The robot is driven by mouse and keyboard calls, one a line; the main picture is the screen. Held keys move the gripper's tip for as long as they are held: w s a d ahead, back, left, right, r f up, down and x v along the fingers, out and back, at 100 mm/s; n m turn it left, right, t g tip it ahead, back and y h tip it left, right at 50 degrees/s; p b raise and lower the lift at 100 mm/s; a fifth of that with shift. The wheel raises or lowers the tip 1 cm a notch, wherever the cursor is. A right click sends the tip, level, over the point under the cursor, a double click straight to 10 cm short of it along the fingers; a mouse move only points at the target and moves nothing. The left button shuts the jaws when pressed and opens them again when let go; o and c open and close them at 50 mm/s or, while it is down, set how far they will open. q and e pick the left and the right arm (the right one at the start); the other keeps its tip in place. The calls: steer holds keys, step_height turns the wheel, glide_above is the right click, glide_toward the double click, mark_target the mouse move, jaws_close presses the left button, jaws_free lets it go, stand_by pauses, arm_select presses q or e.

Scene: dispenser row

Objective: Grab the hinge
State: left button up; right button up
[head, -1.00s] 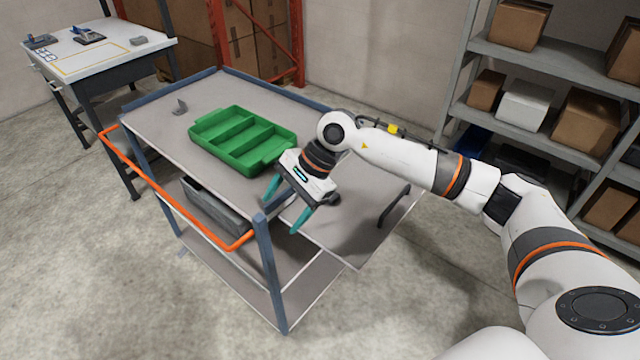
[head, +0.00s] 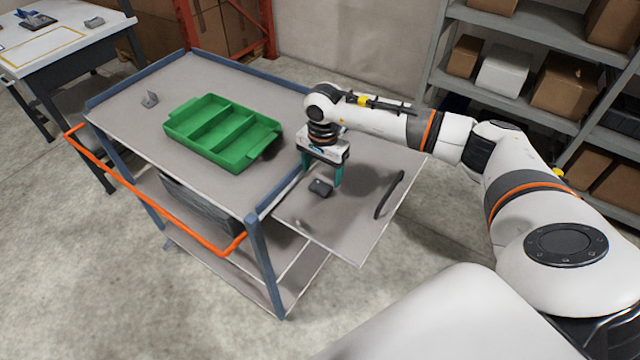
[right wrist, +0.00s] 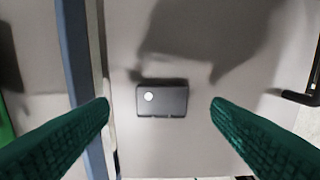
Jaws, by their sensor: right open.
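A small dark grey block-like piece (head: 320,187), which I take for the hinge, lies on the flat grey side leaf of the cart. In the right wrist view the hinge (right wrist: 162,98) is a dark rectangle with one pale round spot, centred between the fingers. My right gripper (head: 321,174) points down over it with its teal fingers apart. In the wrist view the open right gripper (right wrist: 160,103) has a clear gap on both sides of the hinge. Whether the fingertips are level with it, I cannot tell. My left gripper is not in view.
A green divided tray (head: 190,141) and a small grey angled bracket (head: 149,98) are on the cart top. A dark curved handle (head: 389,195) stands on the leaf, right of the gripper. A blue cart post (head: 262,262) is near. Shelves with boxes stand behind.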

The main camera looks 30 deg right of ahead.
mark_target(322, 185)
steer(key=shift+f+p, duration=0.6)
steer(key=shift+f, duration=1.35)
steer(key=c, duration=1.1)
steer(key=shift+r, duration=0.15)
